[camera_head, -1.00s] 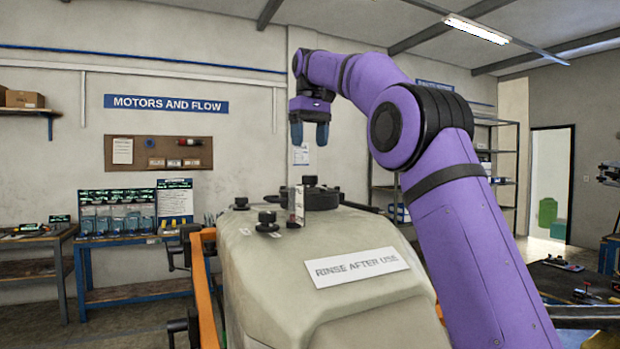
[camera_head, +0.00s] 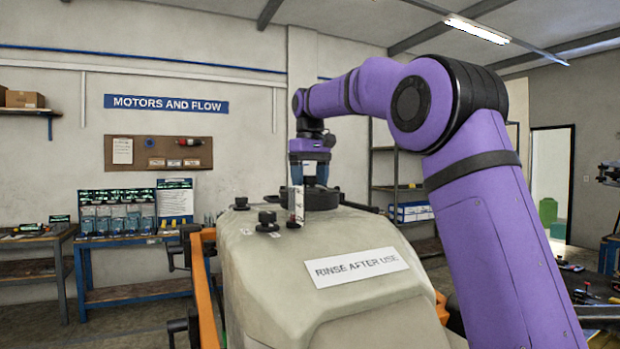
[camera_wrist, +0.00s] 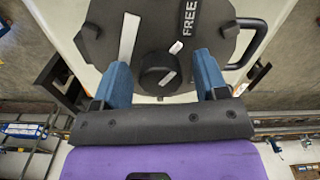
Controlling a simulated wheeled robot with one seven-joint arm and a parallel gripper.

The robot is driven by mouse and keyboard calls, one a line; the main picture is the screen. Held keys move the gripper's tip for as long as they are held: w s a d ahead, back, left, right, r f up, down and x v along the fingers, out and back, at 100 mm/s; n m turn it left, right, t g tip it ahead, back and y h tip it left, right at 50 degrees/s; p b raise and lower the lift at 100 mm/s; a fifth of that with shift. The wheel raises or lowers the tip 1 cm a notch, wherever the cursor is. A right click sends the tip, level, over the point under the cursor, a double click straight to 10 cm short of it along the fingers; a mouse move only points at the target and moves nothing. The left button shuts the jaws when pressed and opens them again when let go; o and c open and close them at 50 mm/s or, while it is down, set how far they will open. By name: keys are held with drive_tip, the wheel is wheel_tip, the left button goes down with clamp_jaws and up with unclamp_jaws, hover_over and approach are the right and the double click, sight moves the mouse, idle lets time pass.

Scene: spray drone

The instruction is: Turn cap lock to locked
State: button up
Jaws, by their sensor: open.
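The black round cap (camera_head: 322,200) sits on top of the beige tank (camera_head: 330,275). The cap also shows in the wrist view (camera_wrist: 105,18), with a dark knob (camera_wrist: 158,72) near its lower edge. White lettering reading FREE (camera_wrist: 189,17) is on the cap, with a small white mark (camera_wrist: 176,47) between it and the knob. A plain white strip (camera_wrist: 129,36) lies left of the lettering. My gripper (camera_wrist: 162,62) is open, with one blue finger on each side of the knob and visible gaps to it. In the head view my gripper (camera_head: 309,172) points down just above the cap.
A thin upright plate (camera_head: 298,205) stands in front of the cap. Black knobs (camera_head: 267,220) stand left of it on the tank. A black loop handle (camera_wrist: 258,45) projects at the cap's right in the wrist view. An orange bar (camera_head: 207,285) runs along the tank's left side.

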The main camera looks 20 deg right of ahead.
drive_tip(key=c, duration=0.9)
drive_tip(key=shift+c, duration=0.2)
